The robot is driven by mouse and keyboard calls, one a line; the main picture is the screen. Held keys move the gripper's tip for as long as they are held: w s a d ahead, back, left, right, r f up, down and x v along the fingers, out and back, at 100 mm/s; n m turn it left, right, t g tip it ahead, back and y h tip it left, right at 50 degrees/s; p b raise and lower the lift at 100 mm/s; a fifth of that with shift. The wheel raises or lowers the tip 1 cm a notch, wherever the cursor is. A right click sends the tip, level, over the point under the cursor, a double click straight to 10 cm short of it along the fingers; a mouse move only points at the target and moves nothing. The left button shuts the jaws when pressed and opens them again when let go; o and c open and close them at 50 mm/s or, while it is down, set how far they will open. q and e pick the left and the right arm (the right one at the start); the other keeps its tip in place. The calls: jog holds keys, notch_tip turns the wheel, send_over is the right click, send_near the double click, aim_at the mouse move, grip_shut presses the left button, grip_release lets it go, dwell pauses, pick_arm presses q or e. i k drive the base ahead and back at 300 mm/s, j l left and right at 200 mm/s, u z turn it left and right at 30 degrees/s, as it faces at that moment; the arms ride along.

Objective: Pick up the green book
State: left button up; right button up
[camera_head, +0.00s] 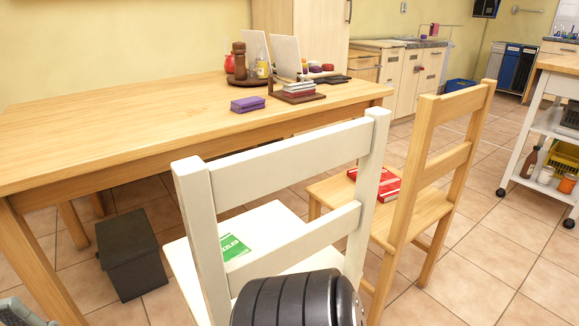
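The green book (233,247) lies flat on the seat of the white chair (278,158), in the lower middle of the head view. White lettering shows on its cover. The chair's back slats and post stand between me and the book, and a slat hides part of its right side. No gripper fingers can be made out in this view. A black ribbed part of my own body fills the bottom middle, in front of the chair back.
A wooden table (120,115) stands behind the chair, with a purple sponge-like block (248,104) and a tray of small items on it. A wooden chair (440,150) with a red book (385,189) stands to the right. A dark box (130,255) sits on the floor at left.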

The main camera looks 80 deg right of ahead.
aim_at(233, 248)
jog(key=z, duration=0.4)
jog(key=l+z, duration=0.1)
jog(key=z, duration=0.3)
jog(key=l+z, duration=0.1)
jog(key=z, duration=1.15)
jog(key=i+l, duration=0.05)
